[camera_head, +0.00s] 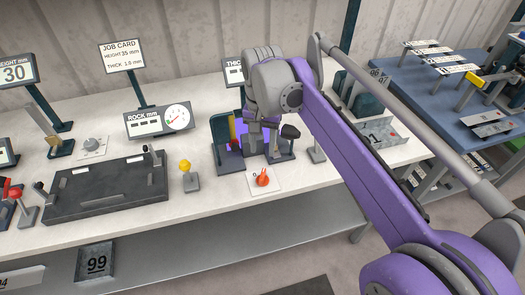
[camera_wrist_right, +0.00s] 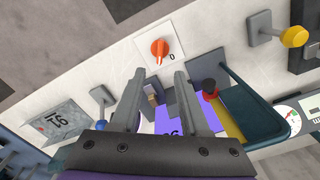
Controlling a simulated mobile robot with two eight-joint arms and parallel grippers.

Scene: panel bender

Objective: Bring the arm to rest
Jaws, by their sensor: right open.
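My right arm (camera_head: 370,160), purple and grey, reaches from the lower right across the bench. Its gripper (camera_head: 262,148) points down over a blue-walled fixture (camera_head: 221,128) at the bench's middle. In the right wrist view the two grey fingers of my right gripper (camera_wrist_right: 159,75) stand apart. A purple plate (camera_wrist_right: 168,122), a small tan piece and dark blocks show between and beyond them. No object is visibly clamped; the wrist hides part of the fixture in the head view. My left gripper is not in view.
An orange knob (camera_head: 262,180) sits in front of the fixture. A yellow-topped lever (camera_head: 185,166), a dial gauge (camera_head: 177,117) and a dark slab (camera_head: 105,190) stand to the left. A blue table (camera_head: 420,95) with signs is at right. Free space lies above the bench front.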

